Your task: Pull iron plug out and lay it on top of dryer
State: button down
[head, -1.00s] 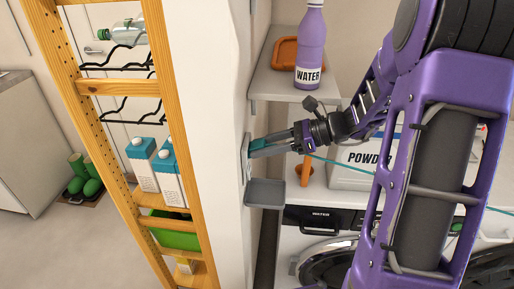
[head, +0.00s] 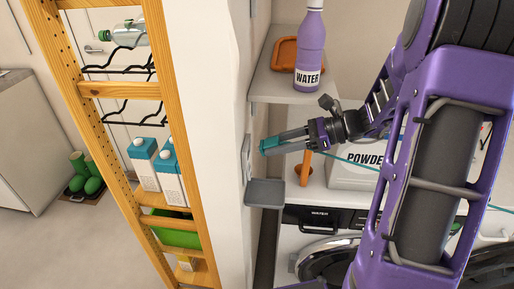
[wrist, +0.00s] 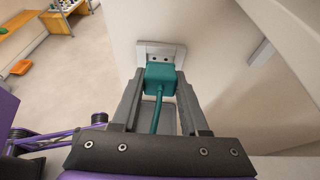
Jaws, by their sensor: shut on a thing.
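The teal iron plug (head: 267,146) is held between the fingertips of my gripper (head: 283,141), which is shut on it. In the wrist view the plug (wrist: 160,76) sits between both fingers (wrist: 161,88), its cord running back toward my wrist. The wall socket (wrist: 175,52) shows open holes just beyond the plug, and the plug appears apart from it. The socket plate also shows edge-on in the head view (head: 247,158). The white front-loading machine (head: 318,219), seemingly the dryer, is at lower right, with its top (head: 318,190) partly hidden by my arm.
A grey tray (head: 265,192) juts from the wall below the socket. A shelf (head: 285,88) above holds a purple water bottle (head: 309,50).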

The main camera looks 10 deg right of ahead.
jog(key=shift+v, duration=1.25)
